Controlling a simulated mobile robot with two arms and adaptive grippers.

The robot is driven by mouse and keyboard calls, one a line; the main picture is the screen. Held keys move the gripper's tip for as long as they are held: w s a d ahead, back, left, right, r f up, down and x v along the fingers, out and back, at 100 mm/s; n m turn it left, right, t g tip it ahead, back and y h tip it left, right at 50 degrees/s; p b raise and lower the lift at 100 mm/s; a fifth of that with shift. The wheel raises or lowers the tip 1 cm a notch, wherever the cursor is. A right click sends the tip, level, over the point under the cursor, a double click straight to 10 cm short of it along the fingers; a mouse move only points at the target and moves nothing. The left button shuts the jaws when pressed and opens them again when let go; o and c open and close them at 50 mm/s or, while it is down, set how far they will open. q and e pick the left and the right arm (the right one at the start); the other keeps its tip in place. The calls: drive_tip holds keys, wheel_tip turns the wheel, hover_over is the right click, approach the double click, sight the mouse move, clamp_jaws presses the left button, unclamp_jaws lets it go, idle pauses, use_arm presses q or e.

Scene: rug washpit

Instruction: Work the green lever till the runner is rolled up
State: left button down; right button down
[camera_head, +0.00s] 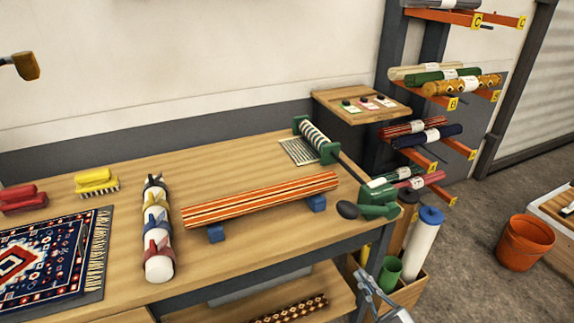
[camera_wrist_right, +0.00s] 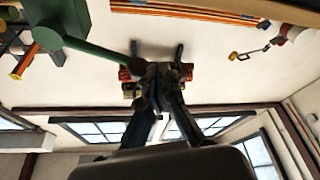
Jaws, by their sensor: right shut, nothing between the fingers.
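The green lever (camera_head: 378,211) is on a green gear housing at the table's right end, and a dark knob (camera_head: 347,210) is at its left end. A shaft runs from the housing to the green-framed roller (camera_head: 314,136). The green-and-white striped runner is partly wound on it, with a flat length (camera_head: 298,151) on the table. My right gripper (camera_head: 367,284) is shut and empty, low in the head view, in front of the table's right end and below the lever. In the right wrist view a green arm (camera_wrist_right: 90,46) reaches toward the fingers; contact is unclear.
An orange-striped roll (camera_head: 260,199) rests on blue blocks near the lever. A white roll with colored straps (camera_head: 157,228), brushes (camera_head: 96,181) and a patterned rug (camera_head: 97,262) lie further left. A bin with upright rolls (camera_head: 421,243) stands below the lever; an orange bucket (camera_head: 525,242) is on the floor.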

drive_tip(key=w+d+r+m+g+h+p, duration=0.1)
drive_tip(key=w+d+r+m+h+p, duration=0.15)
drive_tip(key=r, duration=0.35)
drive_tip(key=w+d+r+m+h+p, duration=0.1)
drive_tip(key=w+d+r+m+p, duration=0.1)
drive_tip(key=d+r+m+p, duration=0.3)
wheel_tip(320, 180, up, 9)
drive_tip(key=s+a+m+g+p, duration=0.2)
drive_tip(key=m+g, duration=0.1)
drive_tip(key=g, duration=0.1)
drive_tip(key=shift+s+a+p, duration=0.15)
drive_tip(key=shift+s+p, duration=0.15)
drive_tip(key=shift+p, duration=0.1)
drive_tip(key=shift+w, duration=0.15)
drive_tip(key=p, duration=0.3)
hover_over(358, 214)
drive_tip(key=d, duration=0.2)
wheel_tip(358, 214, down, 2)
drive_tip(key=f, duration=0.1)
drive_tip(key=a+f, duration=0.2)
drive_tip(key=f, duration=0.1)
